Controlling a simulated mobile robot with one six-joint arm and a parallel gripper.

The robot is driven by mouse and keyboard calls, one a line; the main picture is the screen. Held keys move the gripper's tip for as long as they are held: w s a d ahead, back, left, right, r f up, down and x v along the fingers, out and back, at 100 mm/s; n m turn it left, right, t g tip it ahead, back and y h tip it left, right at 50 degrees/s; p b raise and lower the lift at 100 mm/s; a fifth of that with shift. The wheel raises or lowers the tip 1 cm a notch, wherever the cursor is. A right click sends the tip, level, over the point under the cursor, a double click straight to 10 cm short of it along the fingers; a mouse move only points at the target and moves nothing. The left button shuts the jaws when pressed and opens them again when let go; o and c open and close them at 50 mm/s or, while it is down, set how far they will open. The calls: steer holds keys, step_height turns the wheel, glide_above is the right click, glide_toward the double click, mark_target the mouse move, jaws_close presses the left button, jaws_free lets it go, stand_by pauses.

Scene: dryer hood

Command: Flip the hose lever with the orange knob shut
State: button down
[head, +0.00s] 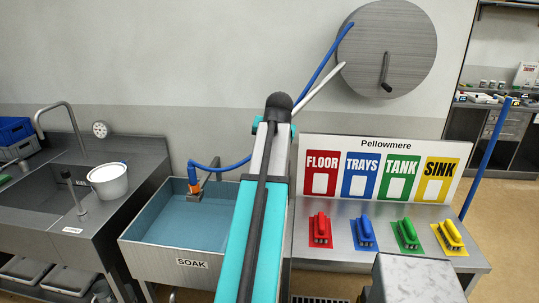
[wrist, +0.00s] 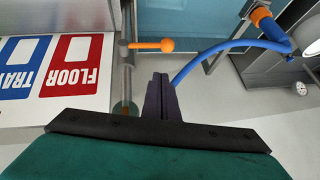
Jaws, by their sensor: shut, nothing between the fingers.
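The lever with the orange knob (wrist: 155,45) shows in the wrist view, above the tips of my gripper. Its short orange handle sticks out to the right from a grey vertical pipe (wrist: 126,60). My gripper (wrist: 161,80) is shut and empty, its dark fingers pointing toward the knob with a visible gap in the picture. I cannot judge the depth between them. The blue hose (wrist: 225,47) curves to the right of the fingers. In the head view my arm hides the lever and gripper; the blue hose (head: 222,165) shows left of the arm.
The SOAK sink (head: 150,255) holds blue water, with an orange hose fitting (head: 195,190) over it. A bench (head: 370,262) on the right carries red, blue, green and yellow brushes before a colour-coded sign (head: 383,172). A round metal reel (head: 390,50) hangs above.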

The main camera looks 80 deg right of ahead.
steer(key=shift+w+b+v, duration=0.15)
steer(key=shift+b+v, duration=0.1)
steer(key=shift+v, duration=0.7)
steer(key=shift+w+b+v, duration=0.2)
steer(key=shift+b+v, duration=0.05)
steer(key=shift+v, duration=0.65)
steer(key=shift+w+b+v, duration=0.15)
steer(key=shift+b+v, duration=0.1)
steer(key=shift+v, duration=0.7)
steer(key=shift+a+r, duration=0.1)
steer(key=shift+w, duration=0.15)
